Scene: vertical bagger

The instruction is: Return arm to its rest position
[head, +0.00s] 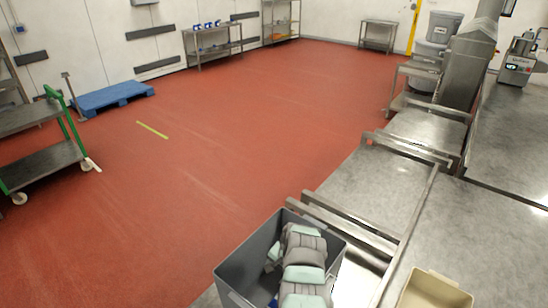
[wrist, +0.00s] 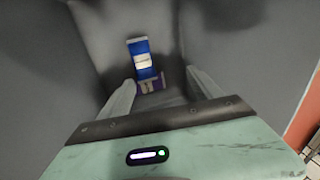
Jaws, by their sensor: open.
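My arm (head: 304,262), grey and mint green, reaches over a dark grey bin (head: 246,262) at the bottom of the head view. My gripper (wrist: 161,80) points down into this bin in the wrist view. Its two pale fingers stand apart with nothing held between them. A blue packet with a white label (wrist: 142,58) lies deeper in the bin, beyond the fingertips. A small purple item (wrist: 152,84) shows just below it, partly hidden by the fingers. The fingers do not show clearly in the head view.
The bin's grey walls surround the gripper closely. A beige tub (head: 434,290) stands on the steel table to the right. Steel tables and rails (head: 372,190) run up the right side. The red floor (head: 210,150) on the left is mostly open, with a green-framed cart (head: 62,152) at the edge.

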